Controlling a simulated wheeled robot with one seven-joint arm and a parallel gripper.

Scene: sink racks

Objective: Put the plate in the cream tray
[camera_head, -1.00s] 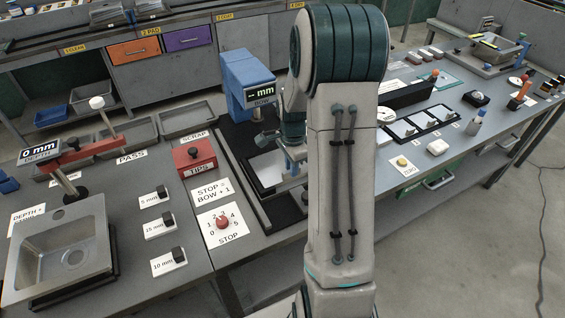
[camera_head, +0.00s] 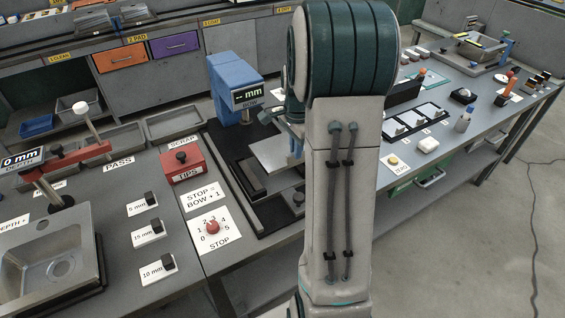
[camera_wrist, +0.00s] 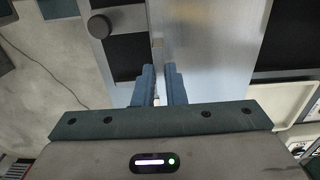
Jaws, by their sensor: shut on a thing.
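The plate is a flat silver metal sheet (camera_head: 274,157), held above the black base of the blue bow gauge. It fills the upper middle of the wrist view (camera_wrist: 208,50). My gripper (camera_wrist: 160,70) is shut on the plate's near edge with its blue fingers. In the head view my arm hides most of the gripper.
The blue bow gauge (camera_head: 236,84) stands behind the plate. A red TIPS box (camera_head: 183,163) and STOP dial (camera_head: 212,227) lie to the left. Grey trays (camera_head: 172,123) stand behind. Right of my arm is a black rack (camera_head: 391,128) with pale panels.

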